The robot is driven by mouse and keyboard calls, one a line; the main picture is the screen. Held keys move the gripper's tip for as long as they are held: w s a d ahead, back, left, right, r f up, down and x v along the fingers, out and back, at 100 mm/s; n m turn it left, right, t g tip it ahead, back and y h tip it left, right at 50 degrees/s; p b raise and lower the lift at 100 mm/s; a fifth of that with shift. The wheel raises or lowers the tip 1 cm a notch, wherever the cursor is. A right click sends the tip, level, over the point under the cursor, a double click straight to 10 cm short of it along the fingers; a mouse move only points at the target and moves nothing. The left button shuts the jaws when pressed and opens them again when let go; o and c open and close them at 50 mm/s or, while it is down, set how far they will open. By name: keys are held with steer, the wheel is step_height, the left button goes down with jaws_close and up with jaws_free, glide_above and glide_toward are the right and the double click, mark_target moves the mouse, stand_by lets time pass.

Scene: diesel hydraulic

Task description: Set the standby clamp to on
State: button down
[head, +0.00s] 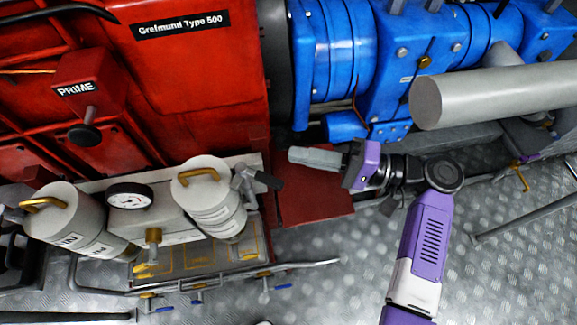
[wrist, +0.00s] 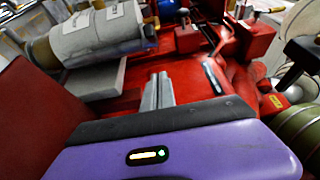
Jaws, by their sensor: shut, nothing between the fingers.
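Two grey canisters with yellow handles stand at the lower left in the head view, a left one (head: 72,222) and a right one (head: 208,200). A clamp lever with a dark grip (head: 262,179) sits at the right canister's upper right side; I cannot read a standby label on it. My gripper (head: 292,156) is shut and empty, its grey fingers pointing left, a little above and right of that lever and apart from it in the picture. In the wrist view the fingers (wrist: 157,91) lie together, with a grey labelled canister (wrist: 95,38) at upper left.
A pressure gauge (head: 130,196) sits between the canisters. A red engine housing with a PRIME box (head: 88,80) rises behind. Blue machinery (head: 335,50) and a thick grey pipe (head: 500,92) are at upper right.

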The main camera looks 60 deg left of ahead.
steer(key=shift+s+d+p, duration=0.15)
steer(key=shift+s+d, duration=0.1)
steer(key=shift+s, duration=0.45)
steer(key=shift+s+d+p, duration=0.1)
steer(key=shift+s+d, duration=0.15)
steer(key=shift+s, duration=0.45)
steer(key=shift+s+d+p, duration=0.15)
steer(key=shift+s+d, duration=0.1)
steer(key=shift+s, duration=0.45)
